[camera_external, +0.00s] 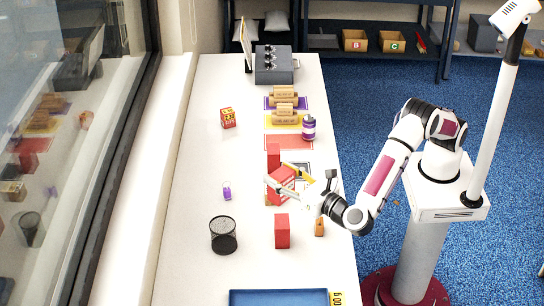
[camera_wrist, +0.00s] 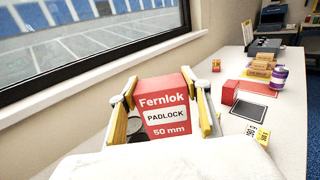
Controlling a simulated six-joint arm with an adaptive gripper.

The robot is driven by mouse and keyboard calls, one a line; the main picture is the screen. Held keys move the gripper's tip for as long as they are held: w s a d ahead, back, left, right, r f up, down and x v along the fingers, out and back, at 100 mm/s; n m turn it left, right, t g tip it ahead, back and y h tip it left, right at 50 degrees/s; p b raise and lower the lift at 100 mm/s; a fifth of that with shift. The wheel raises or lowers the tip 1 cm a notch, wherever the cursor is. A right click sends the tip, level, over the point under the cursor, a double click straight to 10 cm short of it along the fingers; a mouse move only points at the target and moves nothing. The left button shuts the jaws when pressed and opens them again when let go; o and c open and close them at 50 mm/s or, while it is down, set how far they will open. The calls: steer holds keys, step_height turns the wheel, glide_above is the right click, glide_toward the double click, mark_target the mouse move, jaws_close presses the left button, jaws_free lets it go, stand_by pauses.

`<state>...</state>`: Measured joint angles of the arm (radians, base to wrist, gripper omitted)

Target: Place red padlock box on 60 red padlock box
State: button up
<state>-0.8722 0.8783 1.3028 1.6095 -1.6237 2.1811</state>
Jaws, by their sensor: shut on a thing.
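My gripper (camera_external: 284,180) is shut on a red padlock box (camera_external: 281,188) above the table, right of its middle. In the wrist view my gripper (camera_wrist: 159,86) has the red padlock box (camera_wrist: 166,104) between its yellow-lined fingers; the label reads "Fernlok PADLOCK 50 mm". The box looks tilted in the external view. A third red box (camera_external: 282,231) stands nearer the camera. Small labels on those two cannot be read.
Coloured mats with rolls and a purple can (camera_external: 308,128) lie beyond. The table's left side is mostly clear.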

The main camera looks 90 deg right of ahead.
steer(key=shift+s+d+r, duration=0.1)
steer(key=shift+s+d, duration=0.15)
steer(key=shift+f, duration=3.15)
steer(key=shift+f, duration=0.1)
steer(key=shift+f, duration=1.75)
steer(key=shift+f, duration=0.2)
steer(key=o, duration=1.2)
steer(key=shift+o, duration=0.2)
steer(key=shift+a+r, duration=0.1)
steer(key=shift+r, duration=0.1)
